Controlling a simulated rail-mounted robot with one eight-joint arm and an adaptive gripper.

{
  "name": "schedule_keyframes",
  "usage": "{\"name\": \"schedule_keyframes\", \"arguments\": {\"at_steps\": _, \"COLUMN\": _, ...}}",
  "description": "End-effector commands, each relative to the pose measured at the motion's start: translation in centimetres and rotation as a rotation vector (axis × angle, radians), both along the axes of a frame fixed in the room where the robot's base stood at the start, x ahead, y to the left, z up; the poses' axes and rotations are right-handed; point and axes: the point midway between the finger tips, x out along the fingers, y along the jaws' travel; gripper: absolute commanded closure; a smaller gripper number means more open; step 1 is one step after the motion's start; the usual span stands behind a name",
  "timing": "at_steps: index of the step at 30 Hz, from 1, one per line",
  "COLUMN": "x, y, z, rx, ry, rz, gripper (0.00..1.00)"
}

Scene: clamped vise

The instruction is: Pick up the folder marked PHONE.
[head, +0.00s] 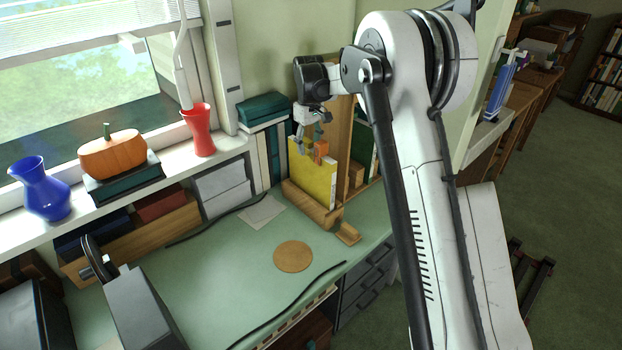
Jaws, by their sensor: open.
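A yellow folder (313,184) stands upright in a wooden holder (309,204) at the back of the green desk. I cannot read any marking on it, so I cannot tell whether it says PHONE. A small orange piece (321,149) shows at its top edge. My gripper (312,134) is open, pointing down at the top of the yellow folder. Its fingers overlap the folder's top edge in this view. I cannot tell whether they touch it. Part of the top edge is hidden by the fingers.
A wooden shelf (343,150) with dark green books stands right behind the folder. Teal books (263,110) stand to its left. A round cork mat (293,256) lies on the desk. A red vase (199,130), pumpkin (113,157) and blue vase (40,188) line the sill. The desk's middle is mostly clear.

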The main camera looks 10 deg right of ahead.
Motion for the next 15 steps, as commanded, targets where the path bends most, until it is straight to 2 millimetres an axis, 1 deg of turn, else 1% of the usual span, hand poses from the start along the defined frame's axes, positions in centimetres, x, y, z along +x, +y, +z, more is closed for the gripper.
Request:
{"name": "schedule_keyframes", "arguments": {"at_steps": 5, "x": -0.1, "y": -0.1, "z": -1.0, "rx": 0.0, "ry": 0.0, "rz": 0.0, "gripper": 0.59}}
{"name": "schedule_keyframes", "arguments": {"at_steps": 12, "x": -0.5, "y": -0.5, "z": -4.2, "rx": 0.0, "ry": 0.0, "rz": -0.001, "gripper": 0.59}}
{"name": "schedule_keyframes", "arguments": {"at_steps": 15, "x": -0.5, "y": -0.5, "z": -5.1, "rx": 0.0, "ry": 0.0, "rz": 0.0, "gripper": 0.59}}
